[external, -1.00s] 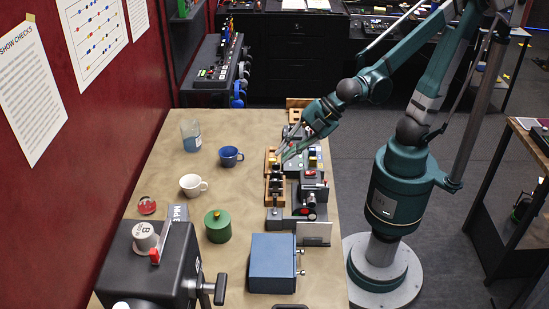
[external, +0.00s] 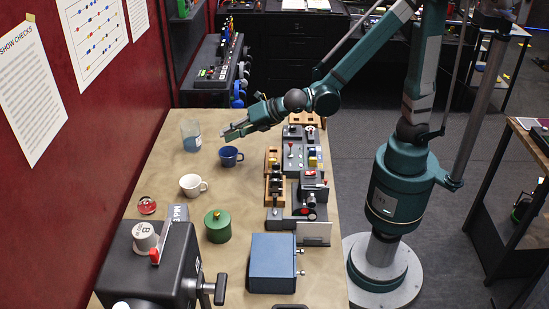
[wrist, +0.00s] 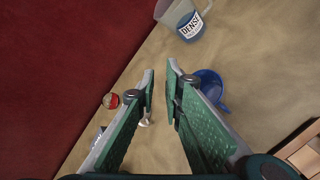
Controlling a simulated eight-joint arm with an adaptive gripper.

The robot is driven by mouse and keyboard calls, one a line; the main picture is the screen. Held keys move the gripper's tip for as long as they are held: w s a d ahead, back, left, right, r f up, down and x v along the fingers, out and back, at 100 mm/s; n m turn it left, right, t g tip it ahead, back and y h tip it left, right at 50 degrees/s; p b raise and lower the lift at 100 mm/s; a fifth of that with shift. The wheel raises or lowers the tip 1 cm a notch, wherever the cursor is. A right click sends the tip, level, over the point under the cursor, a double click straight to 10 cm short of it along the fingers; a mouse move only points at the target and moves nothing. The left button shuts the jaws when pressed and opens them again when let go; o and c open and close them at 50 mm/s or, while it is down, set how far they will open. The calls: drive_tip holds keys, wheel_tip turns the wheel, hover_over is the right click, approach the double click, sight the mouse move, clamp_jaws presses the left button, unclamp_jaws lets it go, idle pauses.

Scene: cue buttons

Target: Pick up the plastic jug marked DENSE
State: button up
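The plastic jug marked DENSE (external: 191,137) is clear with blue contents and stands at the far left of the table. In the wrist view the jug (wrist: 188,20) is at the top, past the fingertips, with its DENSE label showing. My gripper (external: 226,132) is above the table, to the right of the jug and above the blue mug. In the wrist view the two fingers of my gripper (wrist: 161,72) stand apart with nothing held between them. My gripper is not touching the jug.
A blue mug (external: 230,156) is just below my gripper. A white cup (external: 192,186), a green pot (external: 217,226) and a blue box (external: 273,263) stand nearer. Control panels (external: 309,200) line the table's right side. A red wall (external: 130,100) is on the left.

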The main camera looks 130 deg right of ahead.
sight(197, 123)
drive_tip(key=s+d+f+n+h, duration=0.1)
drive_tip(key=s+d+f+n, duration=0.1)
drive_tip(key=d, duration=0.8)
drive_tip(key=s+d+f+n+g+h, duration=0.1)
drive_tip(key=s+d+f+n+h, duration=0.1)
drive_tip(key=d, duration=0.8)
wheel_tip(197, 123, down, 2)
drive_tip(key=s+n, duration=0.1)
drive_tip(key=n, duration=0.2)
drive_tip(key=shift+f+g+p, duration=0.15)
drive_tip(key=shift+g+p, duration=0.15)
drive_tip(key=shift+p, duration=0.1)
drive_tip(key=shift+x, duration=1.25)
drive_tip(key=shift+b+x, duration=0.85)
drive_tip(key=shift+x, duration=1.7)
